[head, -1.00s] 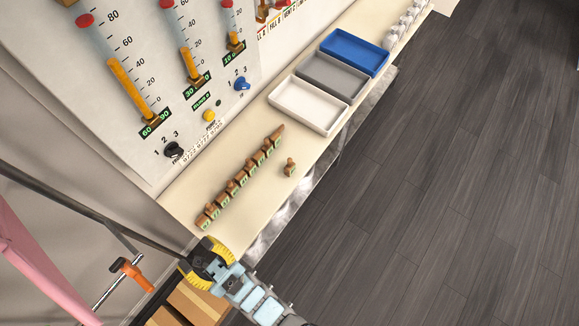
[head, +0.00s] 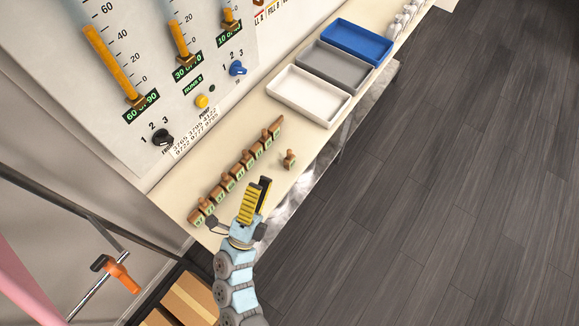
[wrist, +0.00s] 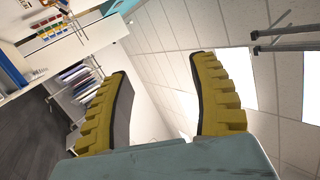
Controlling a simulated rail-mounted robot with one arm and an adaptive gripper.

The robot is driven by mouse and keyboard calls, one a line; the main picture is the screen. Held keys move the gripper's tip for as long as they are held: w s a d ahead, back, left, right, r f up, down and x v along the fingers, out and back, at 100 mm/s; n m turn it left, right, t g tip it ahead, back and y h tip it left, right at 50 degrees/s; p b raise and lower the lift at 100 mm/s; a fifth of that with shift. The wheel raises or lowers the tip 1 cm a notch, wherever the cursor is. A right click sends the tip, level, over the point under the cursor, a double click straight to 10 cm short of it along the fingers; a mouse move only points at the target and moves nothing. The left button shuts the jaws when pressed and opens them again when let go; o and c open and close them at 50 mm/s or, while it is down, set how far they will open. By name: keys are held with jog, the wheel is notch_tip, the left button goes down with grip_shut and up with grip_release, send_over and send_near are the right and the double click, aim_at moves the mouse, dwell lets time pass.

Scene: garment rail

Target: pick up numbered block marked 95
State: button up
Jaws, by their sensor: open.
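Several small brown blocks with green number labels and knob handles stand in a slanted row (head: 238,172) on the cream shelf, in the head view. One similar block (head: 289,159) stands apart, to the right of the row. The numbers are too small to read, so I cannot tell which block is 95. My gripper (head: 258,190) has yellow ridged fingers and shows over the shelf's front edge, right of the row's near end. In the wrist view its two fingers (wrist: 160,95) are spread with nothing between them; no blocks show there.
White (head: 306,95), grey (head: 345,68) and blue (head: 358,42) trays lie farther along the shelf (head: 222,141). A panel with gauges and knobs (head: 140,100) stands behind it. An orange clamp (head: 120,273) is at lower left. Open floor (head: 450,180) lies to the right.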

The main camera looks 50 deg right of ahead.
jog(key=w+d+f+m+g+y+b, duration=0.1)
jog(key=d+f+m+g+y+b, duration=0.3)
jog(key=f, duration=0.4)
jog(key=w+d+f+m+g+y+b, duration=0.1)
jog(key=d+f+m+g+y+b, duration=0.15)
jog(key=f+m, duration=0.55)
jog(key=m+y+b, duration=0.5)
jog(key=m, duration=0.3)
send_near(286, 161)
jog(key=shift+t, duration=0.45)
jog(key=x, duration=0.2)
jog(key=p+x, duration=0.1)
jog(key=x, duration=0.1)
jog(key=s+x, duration=0.1)
jog(key=x, duration=0.1)
jog(key=shift+d+r+p, duration=0.1)
jog(key=shift+d+p, duration=0.05)
jog(key=shift+p, duration=0.2)
jog(key=shift+x, duration=2.25)
jog(key=shift+w+d+f+p, duration=0.2)
jog(key=shift+d+f+p, duration=0.1)
jog(key=shift+d+f, duration=0.3)
grip_shut()
